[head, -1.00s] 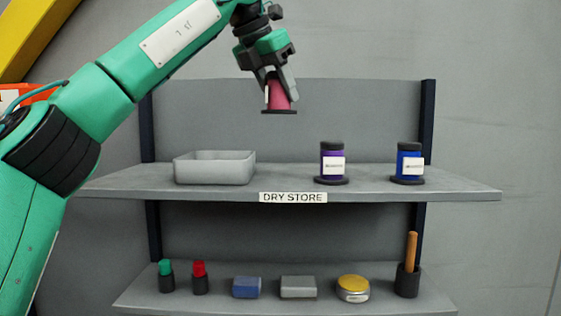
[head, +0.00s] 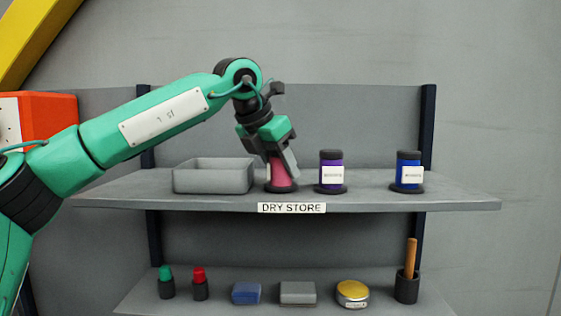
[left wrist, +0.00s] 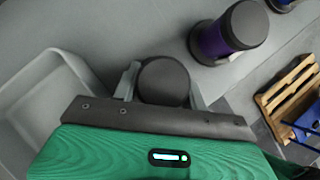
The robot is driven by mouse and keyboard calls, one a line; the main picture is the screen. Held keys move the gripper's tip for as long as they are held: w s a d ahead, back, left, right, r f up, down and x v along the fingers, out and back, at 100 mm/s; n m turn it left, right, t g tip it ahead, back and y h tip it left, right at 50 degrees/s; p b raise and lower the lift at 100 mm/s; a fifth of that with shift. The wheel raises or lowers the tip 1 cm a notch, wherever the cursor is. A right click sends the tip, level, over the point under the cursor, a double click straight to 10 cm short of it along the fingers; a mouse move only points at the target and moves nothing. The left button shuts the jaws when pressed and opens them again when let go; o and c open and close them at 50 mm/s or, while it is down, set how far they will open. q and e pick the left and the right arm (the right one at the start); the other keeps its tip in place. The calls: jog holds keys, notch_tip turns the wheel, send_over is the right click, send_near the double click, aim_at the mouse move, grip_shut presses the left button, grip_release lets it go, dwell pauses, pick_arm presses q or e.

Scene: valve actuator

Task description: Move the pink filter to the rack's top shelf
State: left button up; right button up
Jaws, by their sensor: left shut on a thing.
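The pink filter (head: 280,176) is upright at the top shelf (head: 400,200), between the grey bin and the purple filter. Its dark base appears to touch the shelf surface. My left gripper (head: 281,165) is shut on it from above, tilted. In the left wrist view the filter's dark round cap (left wrist: 164,81) shows between the two fingers, and its pink body is hidden. My right gripper is in neither view.
A grey open bin (head: 213,178) stands close on the left. A purple filter (head: 331,172) stands close on the right, with a blue filter (head: 408,172) farther right. The lower shelf (head: 200,302) holds several small items.

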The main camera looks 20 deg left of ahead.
pick_arm(q)
jog(key=shift+a+f, duration=0.15)
jog(key=shift+w+d+f, duration=0.1)
jog(key=shift+d+f, duration=0.05)
jog(key=shift+d, duration=0.05)
jog(key=o, duration=0.9)
jog(key=shift+o, duration=0.7)
jog(key=shift+a, duration=0.1)
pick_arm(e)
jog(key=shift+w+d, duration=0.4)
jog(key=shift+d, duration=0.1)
pick_arm(q)
jog(key=shift+r, duration=0.2)
jog(key=b+v, duration=0.3)
jog(key=v, duration=0.9)
jog(key=shift+b, duration=0.35)
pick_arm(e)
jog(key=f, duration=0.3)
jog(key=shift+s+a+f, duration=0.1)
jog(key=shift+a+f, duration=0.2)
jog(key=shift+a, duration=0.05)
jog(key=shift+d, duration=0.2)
